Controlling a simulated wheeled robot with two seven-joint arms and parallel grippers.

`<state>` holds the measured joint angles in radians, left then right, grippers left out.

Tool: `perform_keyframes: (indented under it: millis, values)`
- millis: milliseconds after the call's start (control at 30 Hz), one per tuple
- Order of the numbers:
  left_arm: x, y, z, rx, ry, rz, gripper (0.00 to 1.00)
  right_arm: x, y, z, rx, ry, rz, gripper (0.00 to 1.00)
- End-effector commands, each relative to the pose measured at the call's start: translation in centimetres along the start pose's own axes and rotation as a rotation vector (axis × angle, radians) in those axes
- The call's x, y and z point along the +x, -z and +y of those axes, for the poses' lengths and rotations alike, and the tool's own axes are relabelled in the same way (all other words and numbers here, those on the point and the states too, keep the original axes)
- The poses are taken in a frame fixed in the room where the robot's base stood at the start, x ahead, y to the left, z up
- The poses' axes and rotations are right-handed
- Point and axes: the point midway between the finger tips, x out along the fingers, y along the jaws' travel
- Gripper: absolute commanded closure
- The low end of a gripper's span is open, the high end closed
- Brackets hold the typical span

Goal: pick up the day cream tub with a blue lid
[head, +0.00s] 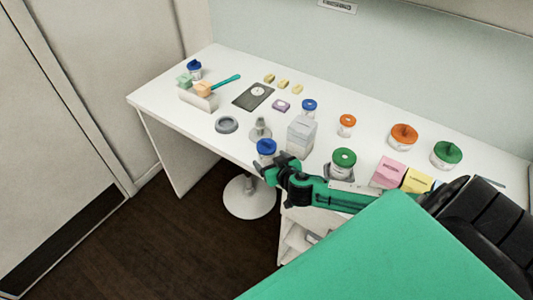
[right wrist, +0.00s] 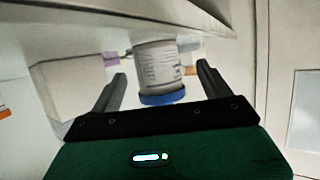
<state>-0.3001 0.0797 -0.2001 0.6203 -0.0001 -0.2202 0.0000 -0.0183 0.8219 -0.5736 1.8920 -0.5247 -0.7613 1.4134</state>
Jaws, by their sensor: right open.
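A white tub with a blue lid (head: 266,147) stands near the front edge of the white table (head: 190,120). My right gripper (head: 265,163) is open just in front of it. In the right wrist view, which looks upside down, the tub (right wrist: 158,66) with printing on its side lies between the open fingers (right wrist: 161,78). I cannot read the label or tell whether the fingers touch it. Two other blue-lidded containers stand at the back left (head: 195,70) and behind the clear box (head: 309,106). My left gripper is not in view.
A clear box (head: 301,137) stands right of the tub, a small metal stand (head: 261,129) behind it and a grey ring (head: 227,125) to its left. A green-lidded jar (head: 344,158) is beyond my right arm. Free tabletop lies left of the ring.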

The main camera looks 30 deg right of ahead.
Motion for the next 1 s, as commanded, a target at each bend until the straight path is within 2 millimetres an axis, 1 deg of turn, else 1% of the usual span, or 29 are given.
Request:
perform_keyframes:
  millis: [100,200,300,400,533,733,867,900,967,1000]
  values:
    - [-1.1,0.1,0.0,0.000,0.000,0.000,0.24,1.1,0.5,0.2,-0.003,-0.001,0.001,0.20]
    - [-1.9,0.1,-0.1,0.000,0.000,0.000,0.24,2.4,0.5,0.4,-0.002,-0.002,0.001,0.20]
    - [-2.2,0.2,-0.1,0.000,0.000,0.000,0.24,3.6,0.3,0.4,0.000,-0.001,0.000,0.20]
    - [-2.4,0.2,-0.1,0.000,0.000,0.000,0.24,4.3,0.1,0.4,0.000,-0.001,-0.001,0.20]
    - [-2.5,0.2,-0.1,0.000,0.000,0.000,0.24,4.8,0.1,0.4,-0.001,0.000,0.000,0.20]
    - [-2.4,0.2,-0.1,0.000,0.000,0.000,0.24,4.8,0.0,0.4,0.000,0.000,-0.001,0.20]
    - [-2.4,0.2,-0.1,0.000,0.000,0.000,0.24,4.8,0.0,0.4,0.000,0.000,-0.001,0.46]
    - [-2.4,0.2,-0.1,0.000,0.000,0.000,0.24,4.8,0.0,0.4,0.000,0.000,-0.001,0.53]
    - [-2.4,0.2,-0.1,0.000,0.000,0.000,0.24,4.8,0.0,0.4,0.000,0.000,-0.001,0.65]
    - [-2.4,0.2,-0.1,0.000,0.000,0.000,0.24,4.8,0.0,0.4,0.000,0.000,-0.001,0.73]
